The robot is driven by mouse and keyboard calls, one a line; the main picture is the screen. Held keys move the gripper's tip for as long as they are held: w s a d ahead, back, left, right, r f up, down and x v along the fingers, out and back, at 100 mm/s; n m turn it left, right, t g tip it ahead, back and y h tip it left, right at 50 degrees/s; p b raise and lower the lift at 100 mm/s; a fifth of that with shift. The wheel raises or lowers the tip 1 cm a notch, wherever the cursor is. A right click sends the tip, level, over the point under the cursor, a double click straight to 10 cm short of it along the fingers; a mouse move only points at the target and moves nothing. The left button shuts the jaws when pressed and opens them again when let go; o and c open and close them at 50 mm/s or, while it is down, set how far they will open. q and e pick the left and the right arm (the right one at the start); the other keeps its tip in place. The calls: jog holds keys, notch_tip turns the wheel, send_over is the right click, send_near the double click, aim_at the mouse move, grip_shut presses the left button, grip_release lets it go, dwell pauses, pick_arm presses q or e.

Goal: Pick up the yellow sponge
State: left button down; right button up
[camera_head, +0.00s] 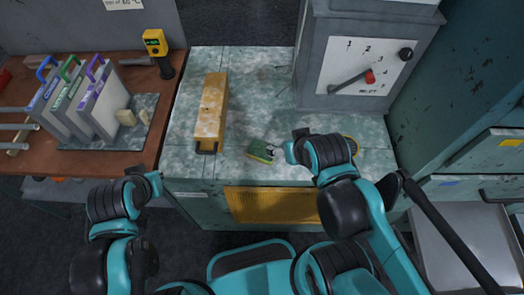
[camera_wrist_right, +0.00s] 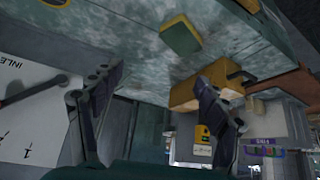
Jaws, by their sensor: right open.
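The sponge (camera_head: 261,151) is a small block with a dark green top and yellow sides. It lies on the mottled grey-green worktop near its front edge. In the right wrist view the sponge (camera_wrist_right: 181,36) is near the top, beyond the fingertips. My right gripper (camera_head: 291,148) is just right of the sponge in the head view, apart from it. The right wrist view shows its two fingers (camera_wrist_right: 160,83) spread with nothing between them. My left gripper (camera_head: 152,182) is low at the left, in front of the worktop and away from the sponge; its fingers are not clear.
A long yellow-brown box (camera_head: 211,108) with a dark handle stands left of the sponge. A grey cabinet with a red-knobbed lever (camera_head: 370,77) stands behind at the right. A brown table (camera_head: 90,165) holds several binders and a yellow handheld device (camera_head: 155,42). The worktop's rear middle is clear.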

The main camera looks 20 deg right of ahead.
jog(key=shift+o, duration=0.3)
jog(key=n+g+p, duration=0.2)
jog(key=n+g, duration=0.5)
jog(key=n, duration=0.3)
send_over(262, 149)
notch_tip(262, 149, down, 7)
jog(key=shift+s+r, duration=0.1)
jog(key=shift+s, duration=0.05)
jog(key=shift+a+f, duration=0.15)
jog(key=shift+f, duration=0.6)
jog(key=f+b, duration=0.1)
jog(key=f, duration=0.1)
jog(key=f+b, duration=0.1)
jog(key=f, duration=0.1)
jog(key=f+b, duration=0.1)
jog(key=f, duration=0.2)
jog(key=shift+w+d+f, duration=0.1)
jog(key=shift+w+d, duration=0.1)
jog(key=shift+d, duration=0.05)
jog(key=shift+c, duration=0.6)
jog(key=c, duration=0.7)
jog(key=shift+c, duration=0.2)
